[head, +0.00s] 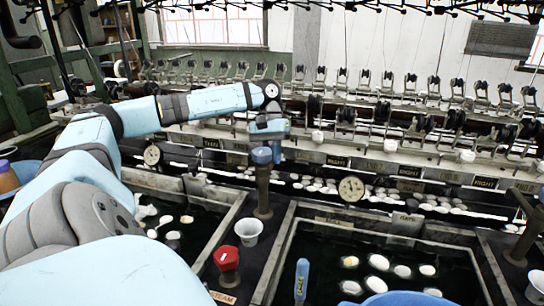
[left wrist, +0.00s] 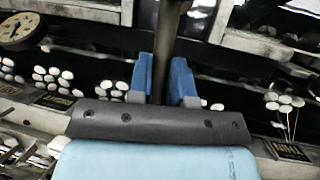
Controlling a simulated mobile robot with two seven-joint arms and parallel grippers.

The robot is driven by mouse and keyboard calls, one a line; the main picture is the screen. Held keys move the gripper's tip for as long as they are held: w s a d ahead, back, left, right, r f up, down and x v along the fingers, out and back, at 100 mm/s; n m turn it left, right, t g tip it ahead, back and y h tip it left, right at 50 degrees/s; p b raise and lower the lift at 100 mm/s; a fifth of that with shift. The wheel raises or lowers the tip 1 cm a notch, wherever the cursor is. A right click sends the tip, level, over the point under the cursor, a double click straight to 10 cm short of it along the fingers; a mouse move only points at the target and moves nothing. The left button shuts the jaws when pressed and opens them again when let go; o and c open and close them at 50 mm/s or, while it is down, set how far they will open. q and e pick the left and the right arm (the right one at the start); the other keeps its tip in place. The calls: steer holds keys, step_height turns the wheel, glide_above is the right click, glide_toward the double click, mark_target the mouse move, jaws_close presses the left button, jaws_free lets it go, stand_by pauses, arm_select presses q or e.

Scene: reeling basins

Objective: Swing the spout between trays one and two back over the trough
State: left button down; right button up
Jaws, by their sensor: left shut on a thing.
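The dark spout post (head: 263,190) stands on the divider between two dark water trays, with a grey-blue cap on top. My left gripper (head: 268,136) is at the top of this post. In the left wrist view, the blue fingers of my left gripper (left wrist: 163,82) stand on both sides of the dark spout pipe (left wrist: 170,40) and are shut on it. The left tray (head: 225,232) and the right tray (head: 283,238) hold white cocoons. The join of spout and post is partly hidden by the gripper. My right gripper is not in view.
A round gauge (head: 351,188) is behind the right tray. Another post (head: 528,235) stands at the right. Rows of reels (head: 400,85) fill the back.

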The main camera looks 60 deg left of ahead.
arm_select(q)
steer(key=c, duration=1.1)
jaws_free()
steer(key=shift+o, duration=0.2)
steer(key=p+v, duration=0.5)
steer(key=v, duration=0.8)
steer(key=shift+r, duration=0.4)
steer(key=shift+a, duration=0.15)
